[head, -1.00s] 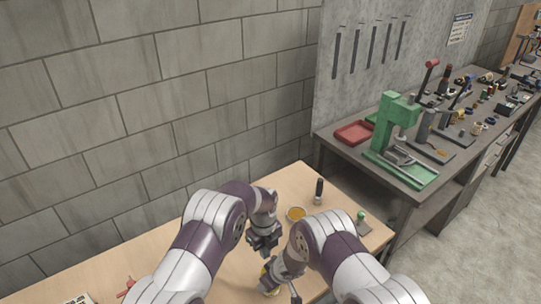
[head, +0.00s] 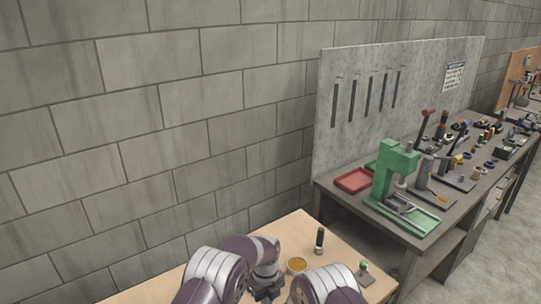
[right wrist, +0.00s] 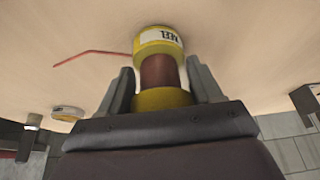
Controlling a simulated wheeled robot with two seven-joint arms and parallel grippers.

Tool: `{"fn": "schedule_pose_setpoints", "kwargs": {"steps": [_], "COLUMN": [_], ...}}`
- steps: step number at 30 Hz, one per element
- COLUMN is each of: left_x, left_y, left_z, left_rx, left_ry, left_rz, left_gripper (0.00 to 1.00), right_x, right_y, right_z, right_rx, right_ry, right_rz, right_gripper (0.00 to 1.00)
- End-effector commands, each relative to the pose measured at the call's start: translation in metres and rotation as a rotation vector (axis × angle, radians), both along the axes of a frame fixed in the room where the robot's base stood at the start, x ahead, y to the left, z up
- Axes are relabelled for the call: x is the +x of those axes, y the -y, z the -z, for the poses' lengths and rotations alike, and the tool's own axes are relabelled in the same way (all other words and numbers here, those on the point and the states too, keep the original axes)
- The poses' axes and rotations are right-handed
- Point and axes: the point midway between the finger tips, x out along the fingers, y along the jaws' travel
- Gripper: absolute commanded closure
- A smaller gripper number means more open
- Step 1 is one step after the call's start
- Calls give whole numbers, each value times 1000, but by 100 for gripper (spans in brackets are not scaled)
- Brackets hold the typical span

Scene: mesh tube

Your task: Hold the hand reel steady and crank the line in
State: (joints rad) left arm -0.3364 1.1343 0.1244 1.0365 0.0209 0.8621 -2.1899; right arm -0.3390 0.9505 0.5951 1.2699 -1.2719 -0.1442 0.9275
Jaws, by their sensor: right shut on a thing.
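A thin red line (right wrist: 90,51) lies on the wood to the left of the reel. In the head view, my left gripper (head: 268,291) is at the bottom edge, partly cut off, and its jaws cannot be made out. The reel and my right gripper are outside the head view. I cannot make out a crank.
On the wooden table (head: 285,236) stand an amber dish (head: 297,265), a dark-handled tool (head: 320,240) and a small green-topped item (head: 364,270). A grey bench to the right holds a green press (head: 392,178) and a red tray (head: 353,180). A block wall rises behind.

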Motion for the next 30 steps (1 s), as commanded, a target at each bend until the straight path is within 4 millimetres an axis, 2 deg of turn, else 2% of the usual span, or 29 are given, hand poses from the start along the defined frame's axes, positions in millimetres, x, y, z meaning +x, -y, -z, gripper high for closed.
{"fn": "schedule_pose_setpoints", "kwargs": {"steps": [12, 22, 25, 27, 30], "left_x": [2, 2, 1, -8, -20], "left_y": [0, -2, -17, -30, -37], "left_z": [-56, -61, -75, -77, -72], "left_rx": [0, 0, -2, 0, 2], "left_ry": [3, 3, 8, 0, -6], "left_rz": [0, -2, -27, -29, -16], "left_gripper": [100, 100, 100, 100, 100], "right_x": [0, 0, 0, 0, 0], "right_y": [0, 0, 0, 0, 0], "right_z": [0, 0, 0, 0, 0], "right_rx": [0, 0, 0, 0, 0], "right_ry": [0, 0, 0, 0, 0], "right_rz": [0, 0, 0, 0, 0], "right_gripper": [70, 70, 70, 70, 70]}}
